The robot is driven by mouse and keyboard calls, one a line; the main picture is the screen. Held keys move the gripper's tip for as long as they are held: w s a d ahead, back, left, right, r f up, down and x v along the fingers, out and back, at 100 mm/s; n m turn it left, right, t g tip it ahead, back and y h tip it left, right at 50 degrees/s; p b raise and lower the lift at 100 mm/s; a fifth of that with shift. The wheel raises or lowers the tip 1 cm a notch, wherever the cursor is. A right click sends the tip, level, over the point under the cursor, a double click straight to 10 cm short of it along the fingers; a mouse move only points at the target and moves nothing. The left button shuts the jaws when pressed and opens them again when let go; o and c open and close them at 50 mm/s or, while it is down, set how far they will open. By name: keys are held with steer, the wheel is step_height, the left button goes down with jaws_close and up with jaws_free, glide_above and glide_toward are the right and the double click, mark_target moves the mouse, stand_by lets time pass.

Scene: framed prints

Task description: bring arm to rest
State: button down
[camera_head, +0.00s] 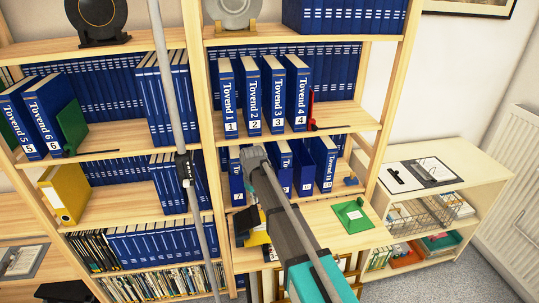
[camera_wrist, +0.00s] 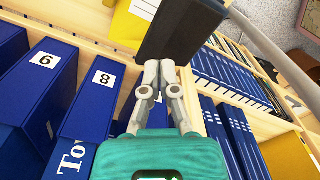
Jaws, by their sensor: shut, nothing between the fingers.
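In the wrist view my gripper (camera_wrist: 160,68) is shut and empty, its two grey fingertips together in front of a teal body. In the head view my arm crosses the lower middle, in front of the right bookcase (camera_head: 374,100). A teal part of it shows at the bottom, but I cannot make out the fingertips there. The arm hides part of the lower row of volumes.
Numbered blue volumes 1 to 4 (camera_head: 276,95) stand on the right bookcase. Volumes 5 and 6 (camera_head: 47,110) lean by a green bookend (camera_head: 73,125). A green piece (camera_head: 353,215) lies on a lower board. A low white cabinet (camera_head: 455,165) stands right, near a radiator (camera_head: 510,200).

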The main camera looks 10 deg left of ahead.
steer(key=s+d+m, duration=0.3)
steer(key=s+d, duration=0.3)
steer(key=d, duration=0.4)
steer(key=s+d+m, duration=0.3)
steer(key=s+d, duration=0.4)
steer(key=d, duration=0.4)
steer(key=s+d+m, duration=0.3)
steer(key=s+d, duration=0.3)
steer(key=d, duration=0.4)
steer(key=shift+s+d+m, duration=0.3)
